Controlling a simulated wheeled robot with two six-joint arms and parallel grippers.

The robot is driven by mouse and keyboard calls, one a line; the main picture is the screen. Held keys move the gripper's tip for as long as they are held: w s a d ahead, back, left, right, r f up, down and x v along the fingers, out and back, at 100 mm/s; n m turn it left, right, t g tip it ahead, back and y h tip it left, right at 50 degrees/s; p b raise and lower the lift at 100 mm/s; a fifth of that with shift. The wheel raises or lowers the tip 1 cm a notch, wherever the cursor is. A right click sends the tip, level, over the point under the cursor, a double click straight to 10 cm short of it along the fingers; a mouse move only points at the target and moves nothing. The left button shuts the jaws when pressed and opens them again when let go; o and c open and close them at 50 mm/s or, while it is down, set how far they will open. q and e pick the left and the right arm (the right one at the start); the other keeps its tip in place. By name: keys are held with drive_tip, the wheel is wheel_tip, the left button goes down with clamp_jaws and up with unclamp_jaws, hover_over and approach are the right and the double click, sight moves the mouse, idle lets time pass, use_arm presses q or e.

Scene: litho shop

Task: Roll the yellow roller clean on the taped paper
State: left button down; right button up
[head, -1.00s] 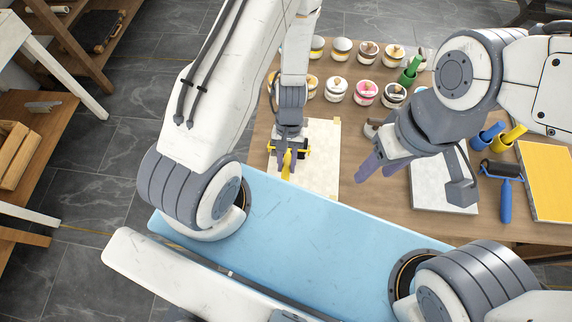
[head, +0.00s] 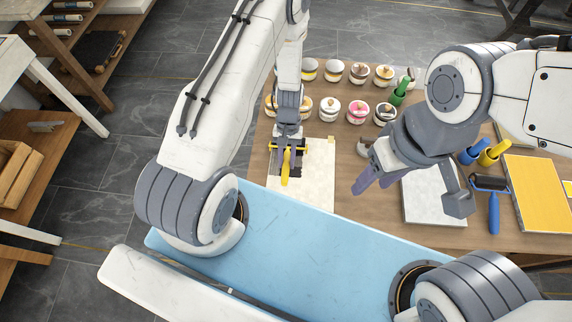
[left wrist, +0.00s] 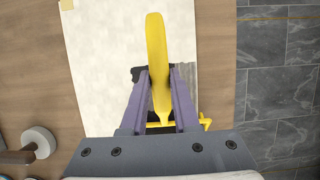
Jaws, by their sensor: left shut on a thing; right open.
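My left gripper (head: 288,148) is shut on the handle of the yellow roller (head: 285,170), over the far left part of the taped paper (head: 318,190). In the left wrist view the yellow handle (left wrist: 157,55) stands between the purple fingers (left wrist: 155,95). A dark bit of the roller head shows beside them, and the rest is hidden. Grey ink marks the pale paper (left wrist: 100,50) along its right side in that view. I cannot tell whether the roller touches the paper. My right gripper (head: 372,182) is open and empty, right of the paper.
Several ink jars (head: 358,72) stand behind the paper. A grey-white slab (head: 430,200), a blue-handled roller (head: 493,210) and a yellow-inked slab (head: 540,195) lie to the right.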

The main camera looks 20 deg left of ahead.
sight(287, 158)
use_arm(q)
drive_tip(key=shift+w+a, duration=0.2)
drive_tip(key=shift+w, duration=0.4)
drive_tip(key=shift+w+a, duration=0.2)
drive_tip(key=shift+w, duration=0.35)
drive_tip(key=shift+r, duration=0.2)
drive_tip(key=shift+r+p, duration=1)
drive_tip(key=shift+r, duration=0.45)
drive_tip(key=shift+f, duration=0.1)
